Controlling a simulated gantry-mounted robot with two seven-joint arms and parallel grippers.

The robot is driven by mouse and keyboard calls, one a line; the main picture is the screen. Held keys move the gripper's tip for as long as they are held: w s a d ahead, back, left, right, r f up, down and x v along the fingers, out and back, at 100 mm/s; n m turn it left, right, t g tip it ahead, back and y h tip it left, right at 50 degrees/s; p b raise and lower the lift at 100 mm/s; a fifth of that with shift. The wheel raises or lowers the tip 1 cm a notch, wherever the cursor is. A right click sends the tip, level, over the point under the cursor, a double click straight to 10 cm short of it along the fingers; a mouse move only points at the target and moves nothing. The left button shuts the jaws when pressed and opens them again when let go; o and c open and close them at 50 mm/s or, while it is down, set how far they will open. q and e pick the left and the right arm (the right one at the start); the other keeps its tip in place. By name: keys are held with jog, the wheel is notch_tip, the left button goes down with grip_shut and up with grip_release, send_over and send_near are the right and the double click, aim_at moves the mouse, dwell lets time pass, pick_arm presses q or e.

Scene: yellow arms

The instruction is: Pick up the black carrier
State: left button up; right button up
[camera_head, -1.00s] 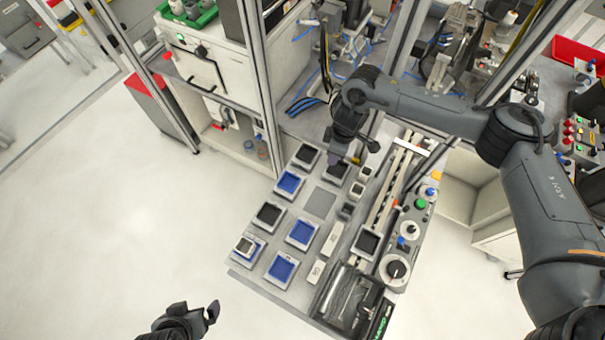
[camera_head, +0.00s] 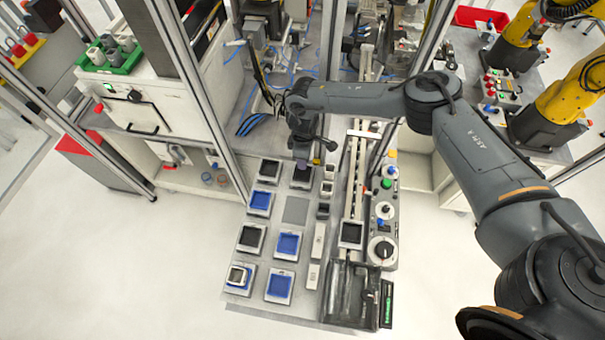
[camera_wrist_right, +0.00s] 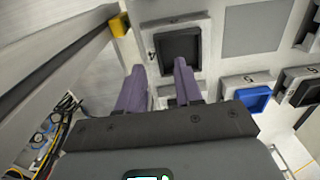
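My right gripper (camera_head: 303,164) hangs over the far end of the grey work table, above a black carrier (camera_head: 303,180) in a pale square tray. In the right wrist view the purple fingers of the right gripper (camera_wrist_right: 160,67) are apart with nothing between them. A black carrier (camera_wrist_right: 179,46) lies just beyond the fingertips, mostly ahead of the right-hand finger; I cannot tell the gap. Other black carriers lie at the far left (camera_head: 268,170), the middle left (camera_head: 251,238) and on the conveyor side (camera_head: 351,233). My left gripper is out of view.
Blue carriers (camera_head: 288,244) sit among the black ones. Small pale blocks (camera_head: 327,188) stand right of my right gripper. A conveyor rail (camera_head: 355,175) and a control panel with knobs (camera_head: 383,247) lie further right. Metal frame posts (camera_head: 228,150) rise nearby. Open floor lies left.

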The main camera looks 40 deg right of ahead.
aim_at(302, 175)
jog(key=shift+f, duration=1.7)
jog(key=shift+d, duration=0.1)
jog(key=shift+c, duration=0.3)
grip_shut()
